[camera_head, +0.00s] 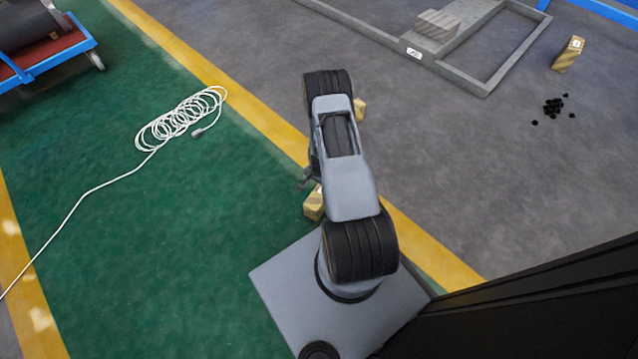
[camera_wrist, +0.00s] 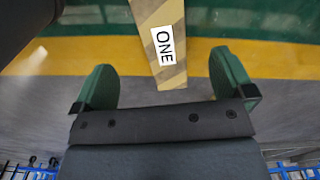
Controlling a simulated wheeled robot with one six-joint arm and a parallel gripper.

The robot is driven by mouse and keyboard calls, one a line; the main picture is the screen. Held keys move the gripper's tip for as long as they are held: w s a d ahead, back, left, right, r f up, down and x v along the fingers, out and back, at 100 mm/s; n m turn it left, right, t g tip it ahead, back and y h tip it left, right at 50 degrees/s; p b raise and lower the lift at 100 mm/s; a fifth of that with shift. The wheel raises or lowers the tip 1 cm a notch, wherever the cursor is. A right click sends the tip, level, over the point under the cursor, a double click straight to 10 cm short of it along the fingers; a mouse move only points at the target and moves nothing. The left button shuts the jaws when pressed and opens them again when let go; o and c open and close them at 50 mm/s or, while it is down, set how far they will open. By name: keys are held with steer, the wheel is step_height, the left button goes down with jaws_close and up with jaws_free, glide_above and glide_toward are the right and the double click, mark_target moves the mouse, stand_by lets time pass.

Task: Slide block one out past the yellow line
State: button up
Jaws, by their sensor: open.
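Block one (camera_wrist: 160,45) is a pale wooden block with tan stripes and a white ONE label in the wrist view. It runs down from the top edge across the yellow line (camera_wrist: 60,55), its lower end between my gripper's fingers. My gripper (camera_wrist: 163,60) has green fingers, open, with a gap on each side of the block. In the head view my arm hides the gripper. Two wooden pieces peek out, one at the line's green side (camera_head: 314,204), one on grey floor (camera_head: 360,109). I cannot tell which is block one. The yellow line (camera_head: 250,105) runs diagonally there.
A striped block (camera_head: 569,53) stands on grey floor at right, near scattered black bits (camera_head: 553,108). A grey frame (camera_head: 470,78) with a block on it is at the top. A coiled white cable (camera_head: 180,115) lies on green floor. A blue-red cart (camera_head: 45,58) is top left.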

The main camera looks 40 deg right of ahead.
mark_target(319, 198)
step_height(319, 198, down, 14)
steer(key=b, duration=0.6)
steer(key=shift+r, duration=0.15)
steer(key=shift+c, duration=0.3)
steer(key=c, duration=1.6)
steer(key=shift+d, duration=0.1)
